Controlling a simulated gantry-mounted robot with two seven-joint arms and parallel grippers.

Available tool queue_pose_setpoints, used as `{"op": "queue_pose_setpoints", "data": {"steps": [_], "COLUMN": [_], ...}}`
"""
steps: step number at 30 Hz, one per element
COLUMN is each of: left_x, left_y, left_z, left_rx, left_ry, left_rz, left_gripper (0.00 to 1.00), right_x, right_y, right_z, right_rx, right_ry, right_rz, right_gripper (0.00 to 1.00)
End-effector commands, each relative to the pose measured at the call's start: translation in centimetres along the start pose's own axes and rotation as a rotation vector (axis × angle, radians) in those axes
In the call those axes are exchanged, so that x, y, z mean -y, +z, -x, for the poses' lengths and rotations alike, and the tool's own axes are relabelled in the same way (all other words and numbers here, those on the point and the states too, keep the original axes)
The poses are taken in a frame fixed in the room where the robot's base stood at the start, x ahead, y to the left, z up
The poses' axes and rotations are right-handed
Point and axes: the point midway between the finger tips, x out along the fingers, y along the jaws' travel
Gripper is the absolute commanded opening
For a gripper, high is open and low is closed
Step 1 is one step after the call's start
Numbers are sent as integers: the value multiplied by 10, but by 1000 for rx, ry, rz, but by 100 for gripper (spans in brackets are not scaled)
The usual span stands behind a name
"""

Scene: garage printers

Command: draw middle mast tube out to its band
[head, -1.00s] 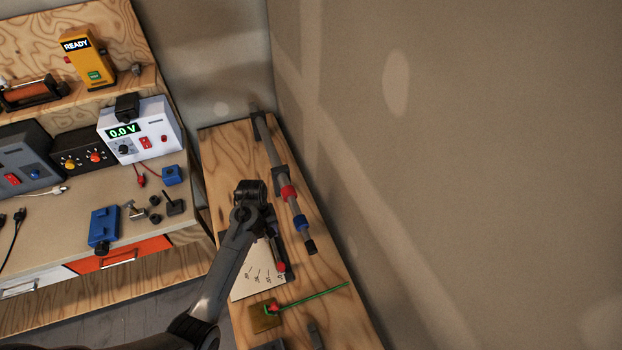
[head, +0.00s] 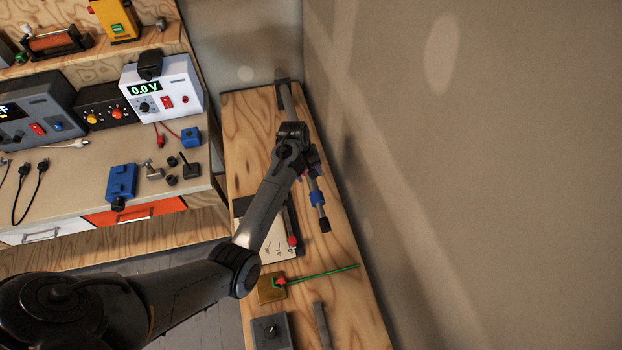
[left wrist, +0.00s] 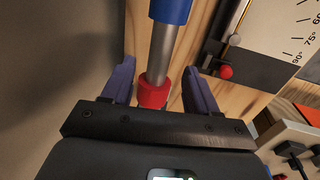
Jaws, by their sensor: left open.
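The mast lies along the bench by the wall in the head view. Its thick grey tube (head: 286,102) is at the far end, with a blue collar (head: 316,198) and black tip (head: 324,225) nearer. In the left wrist view a red collar (left wrist: 153,94), a bare grey tube (left wrist: 160,55) and the blue collar (left wrist: 171,8) show in line. My left gripper (head: 306,165) is over the mast, hiding the red collar's area in the head view. Its open purple fingers (left wrist: 158,75) stand either side of the red collar, with gaps visible. My right gripper is out of view.
A marked angle sheet (head: 278,252) with a red-knobbed pointer (head: 292,241) lies left of the mast. A green rod (head: 325,272) on a brass-coloured base (head: 271,291) lies nearer. The wall (head: 480,180) runs close along the mast's right side.

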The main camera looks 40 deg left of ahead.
Motion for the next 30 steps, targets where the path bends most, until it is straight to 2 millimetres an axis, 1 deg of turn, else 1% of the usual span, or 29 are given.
{"op": "queue_pose_setpoints", "data": {"steps": [1, 3, 9, 14, 22, 23, 30], "left_x": [0, 0, 0, 0, 0, 0, 0], "left_y": [0, 0, 0, 0, 0, 0, 0], "left_z": [-9, -19, -40, -46, -48, -48, -47], "left_rx": [3, 2, 0, -1, -1, -1, -1], "left_ry": [-1, -1, 0, 1, 1, 1, 1], "left_rz": [1, 1, 1, 0, 0, 0, 0], "left_gripper": [59, 59, 59, 59, 59, 57, 21], "right_x": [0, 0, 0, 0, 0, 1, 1], "right_y": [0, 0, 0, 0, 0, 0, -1], "right_z": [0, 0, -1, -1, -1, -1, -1], "right_rx": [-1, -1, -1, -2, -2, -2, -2], "right_ry": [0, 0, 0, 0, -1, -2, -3], "right_rz": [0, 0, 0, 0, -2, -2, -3], "right_gripper": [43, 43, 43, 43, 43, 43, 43]}}
